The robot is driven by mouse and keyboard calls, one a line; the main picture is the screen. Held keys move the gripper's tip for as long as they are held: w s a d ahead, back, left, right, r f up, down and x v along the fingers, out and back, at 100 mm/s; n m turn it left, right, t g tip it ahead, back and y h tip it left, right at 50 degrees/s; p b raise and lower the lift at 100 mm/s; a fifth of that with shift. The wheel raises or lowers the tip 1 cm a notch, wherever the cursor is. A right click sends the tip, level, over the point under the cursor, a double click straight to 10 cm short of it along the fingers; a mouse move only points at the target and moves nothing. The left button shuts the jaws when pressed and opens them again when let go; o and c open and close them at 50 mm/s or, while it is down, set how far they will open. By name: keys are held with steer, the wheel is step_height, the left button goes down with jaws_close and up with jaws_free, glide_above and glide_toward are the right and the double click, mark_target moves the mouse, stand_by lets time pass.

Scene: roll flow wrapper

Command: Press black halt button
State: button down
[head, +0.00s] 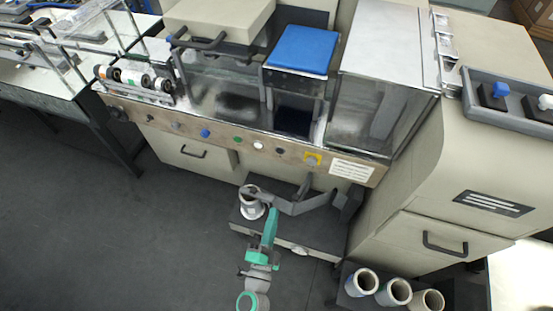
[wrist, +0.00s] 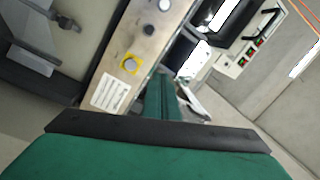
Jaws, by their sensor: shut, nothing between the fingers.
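The black button (head: 280,151) is a small round button on the brownish control strip along the machine's front, between a white button (head: 258,146) and a yellow-backed control (head: 312,159). In the wrist view the black button (wrist: 149,30) shows at the upper left, beyond the yellow-backed grey control (wrist: 130,64). My gripper (wrist: 164,90) is shut and empty in the wrist view, beside the strip in the picture and apparently apart from the black button. In the head view my arm is below the strip; the fingertips cannot be made out clearly there.
A green button (head: 237,139) and a blue button (head: 205,133) sit farther left on the strip. A white label (head: 352,170) is at its right end. White rolls (head: 396,291) stand at the bottom right. Open floor (head: 100,220) lies at left.

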mark_target(279, 152)
steer(key=w+a+f+m, duration=0.1)
steer(key=w+f+m, duration=0.1)
steer(key=w, duration=0.4)
steer(key=w+a+f+m+g+h, duration=0.1)
steer(key=w+a+f+m, duration=0.1)
steer(key=w+m, duration=0.2)
steer(key=shift+w+g+h, duration=0.3)
steer(key=shift+w, duration=0.75)
steer(key=x, duration=1.4)
steer(key=shift+a+f, duration=0.1)
